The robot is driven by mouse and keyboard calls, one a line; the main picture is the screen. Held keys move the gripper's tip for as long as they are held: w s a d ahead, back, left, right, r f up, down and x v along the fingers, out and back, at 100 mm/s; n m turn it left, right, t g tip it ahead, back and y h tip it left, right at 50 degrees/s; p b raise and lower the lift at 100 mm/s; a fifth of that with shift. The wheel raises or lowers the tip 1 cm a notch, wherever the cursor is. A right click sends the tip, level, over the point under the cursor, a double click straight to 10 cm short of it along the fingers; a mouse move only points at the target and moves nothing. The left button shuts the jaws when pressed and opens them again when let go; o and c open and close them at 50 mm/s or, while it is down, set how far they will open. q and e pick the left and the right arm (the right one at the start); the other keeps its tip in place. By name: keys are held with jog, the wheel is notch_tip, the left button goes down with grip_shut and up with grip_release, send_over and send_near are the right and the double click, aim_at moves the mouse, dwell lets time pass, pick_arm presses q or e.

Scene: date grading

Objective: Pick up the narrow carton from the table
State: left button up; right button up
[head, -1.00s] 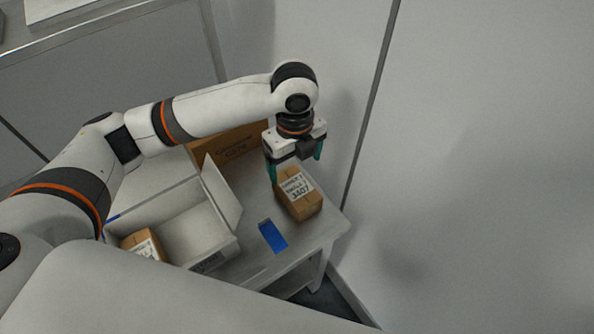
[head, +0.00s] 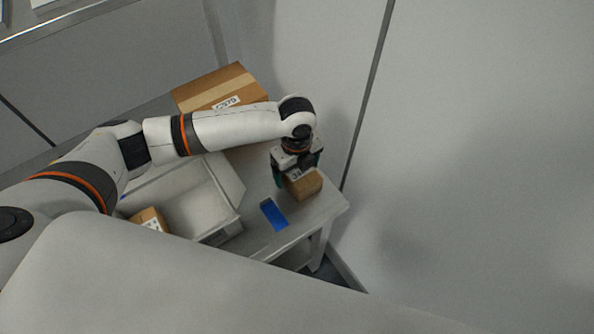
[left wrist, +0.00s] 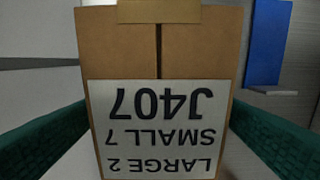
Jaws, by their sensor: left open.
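The narrow carton (head: 307,187) is a small brown box standing at the right end of the table (head: 318,212). In the left wrist view the carton (left wrist: 160,55) fills the middle, with tape on top and a white label reading J407, SMALL 7, LARGE 2, upside down. My left gripper (head: 298,173) is open and down at the carton. Its green fingers stand on either side of the carton in the left wrist view, with a narrow gap visible at the right. My arm and gripper hide part of the carton in the head view. My right gripper is not in view.
A blue flat piece (head: 274,215) lies on the table left of the carton. An open white box (head: 228,182) stands further left, with another brown carton (head: 148,219) inside. A large brown box (head: 215,85) stands behind my arm. A wall (head: 450,150) rises right of the table.

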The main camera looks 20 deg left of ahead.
pick_arm(q)
jog(key=c, duration=1.2)
